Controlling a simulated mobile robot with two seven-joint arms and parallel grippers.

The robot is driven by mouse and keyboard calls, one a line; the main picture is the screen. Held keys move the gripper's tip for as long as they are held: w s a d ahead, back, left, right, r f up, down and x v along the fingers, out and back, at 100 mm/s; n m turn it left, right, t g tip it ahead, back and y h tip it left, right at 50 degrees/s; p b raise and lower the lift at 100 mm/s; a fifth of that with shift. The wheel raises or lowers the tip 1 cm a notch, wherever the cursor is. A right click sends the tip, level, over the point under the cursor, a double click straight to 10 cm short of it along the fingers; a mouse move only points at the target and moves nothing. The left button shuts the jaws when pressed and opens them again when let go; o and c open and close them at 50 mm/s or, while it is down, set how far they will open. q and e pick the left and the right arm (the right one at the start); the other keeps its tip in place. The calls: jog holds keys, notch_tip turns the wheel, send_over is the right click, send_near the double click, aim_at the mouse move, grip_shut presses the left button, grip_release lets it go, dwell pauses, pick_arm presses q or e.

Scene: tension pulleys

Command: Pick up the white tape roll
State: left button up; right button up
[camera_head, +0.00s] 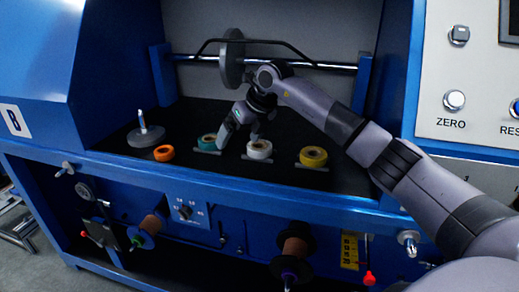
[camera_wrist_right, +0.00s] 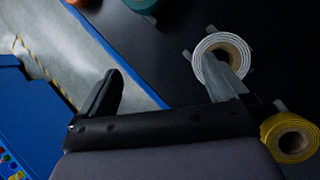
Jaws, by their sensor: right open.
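The white tape roll (camera_head: 260,151) lies flat on the dark shelf, on a small grey holder, between the teal and yellow rolls. My right gripper (camera_head: 240,137) is open and empty, pointing down, with its fingers between the teal and white rolls in the head view. In the right wrist view, one finger of the gripper (camera_wrist_right: 162,78) overlaps the hole of the white roll (camera_wrist_right: 203,50); whether it is inside or above the hole I cannot tell. The other finger is off to the left, clear of the roll. My left gripper is not in view.
A teal roll (camera_head: 207,138) and an orange roll (camera_head: 163,153) lie left, a yellow roll (camera_head: 313,154) right. A metal bar with a wheel (camera_head: 233,60) crosses behind. The blue front edge (camera_head: 200,180) borders the shelf.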

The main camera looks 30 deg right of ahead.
aim_at(261, 142)
jog(key=d+h, duration=0.1)
jog(key=d, duration=0.1)
jog(key=s+d+r, duration=0.1)
jog(key=d, duration=0.1)
jog(key=d+r+m+g+h, duration=0.1)
jog(key=d, duration=0.1)
jog(key=shift+s+d+h, duration=0.2)
jog(key=shift+d+h, duration=0.1)
jog(key=x, duration=0.7)
jog(key=shift+s+f, duration=0.1)
jog(key=shift+s, duration=0.1)
jog(key=shift+c, duration=0.3)
jog(key=c, duration=1)
